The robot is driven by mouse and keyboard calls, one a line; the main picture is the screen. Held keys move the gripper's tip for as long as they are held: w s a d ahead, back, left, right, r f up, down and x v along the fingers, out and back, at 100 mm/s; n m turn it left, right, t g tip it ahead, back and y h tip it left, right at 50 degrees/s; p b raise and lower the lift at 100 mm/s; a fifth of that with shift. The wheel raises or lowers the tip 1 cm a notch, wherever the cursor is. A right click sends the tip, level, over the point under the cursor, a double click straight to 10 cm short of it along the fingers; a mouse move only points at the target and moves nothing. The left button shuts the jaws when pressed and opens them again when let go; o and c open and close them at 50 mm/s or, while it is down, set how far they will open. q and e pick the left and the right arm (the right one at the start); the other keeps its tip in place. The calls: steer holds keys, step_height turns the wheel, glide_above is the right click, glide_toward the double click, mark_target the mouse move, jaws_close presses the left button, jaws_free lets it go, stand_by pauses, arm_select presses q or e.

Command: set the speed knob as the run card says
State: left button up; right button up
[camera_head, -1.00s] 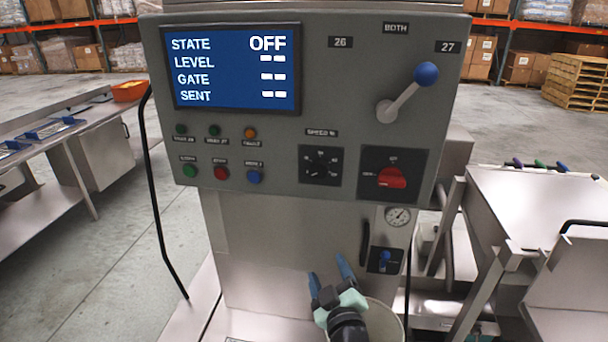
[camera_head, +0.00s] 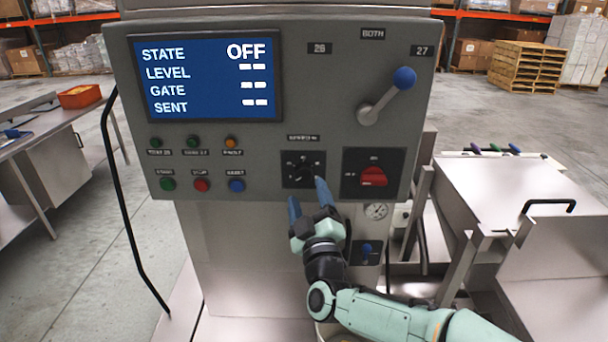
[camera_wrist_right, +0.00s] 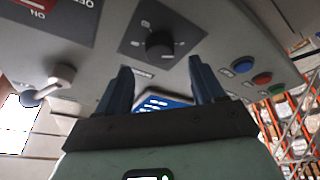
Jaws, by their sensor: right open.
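The speed knob (camera_head: 303,171) is a small black dial on a dark square plate on the grey control panel (camera_head: 225,190), under a small "SPEED %" label. It also shows in the right wrist view (camera_wrist_right: 159,43), ahead of the fingers. Its exact pointer setting is too small to read. My right gripper (camera_head: 308,192) is open, its blue fingers pointing up just below the knob. In the right wrist view the gap between its fingers (camera_wrist_right: 160,66) lines up with the knob and is empty. I cannot make out a run card. My left gripper is out of view.
The blue screen (camera_head: 207,77) reads STATE OFF. A red rotary switch (camera_head: 373,177) sits right of the knob, and a blue-tipped lever (camera_head: 404,78) above it. Green, red and blue buttons (camera_head: 202,185) lie left. A gauge (camera_head: 376,211) is below.

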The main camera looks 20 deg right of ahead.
mark_target(303, 177)
steer(key=p+x, duration=0.1)
steer(key=x, duration=0.3)
steer(key=shift+w+d+r, duration=0.1)
steer(key=shift+r, duration=0.05)
steer(key=shift+w, duration=0.4)
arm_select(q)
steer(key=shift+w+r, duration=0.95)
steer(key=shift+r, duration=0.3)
arm_select(e)
steer(key=shift+s, duration=0.1)
steer(key=c, duration=1.1)
steer(key=shift+o, duration=0.2)
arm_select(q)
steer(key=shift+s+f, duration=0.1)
